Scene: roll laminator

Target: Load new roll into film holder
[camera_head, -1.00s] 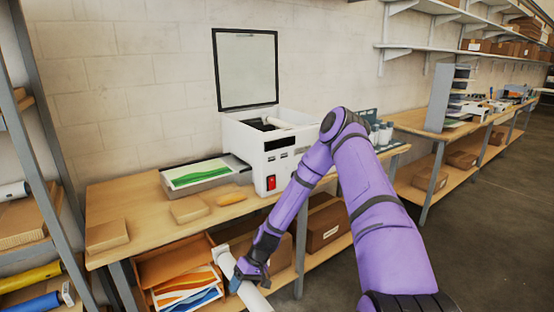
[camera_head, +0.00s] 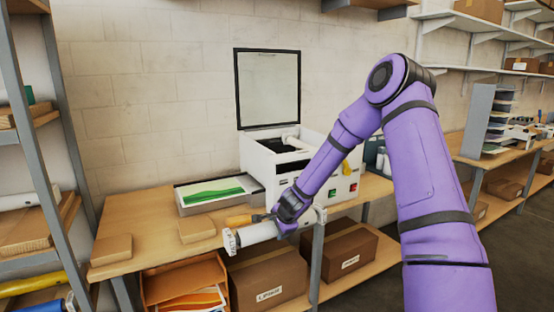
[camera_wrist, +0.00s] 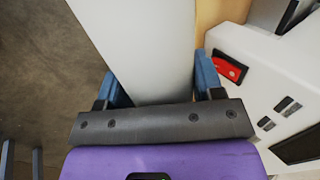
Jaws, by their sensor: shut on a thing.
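My gripper (camera_head: 281,226) is shut around the middle of a white film roll (camera_head: 255,234). The roll lies roughly level in front of the bench edge, near the front of the laminator. In the wrist view the roll (camera_wrist: 140,40) runs between my two blue fingers (camera_wrist: 158,88), with the laminator (camera_wrist: 235,45) and its red switch to the right. The white laminator (camera_head: 258,160) stands on the bench with its framed lid (camera_head: 268,88) raised. A white cylinder (camera_head: 291,142) shows in its dark open top. My arm hides part of its front.
A grey tray (camera_head: 180,199) with a green-striped sheet is left of the laminator. Wooden blocks (camera_head: 197,229) and an orange-brown object (camera_head: 238,221) lie on the bench (camera_head: 150,222). Boxes (camera_head: 268,277) sit on the lower shelf. A metal rack (camera_head: 40,130) stands at the left.

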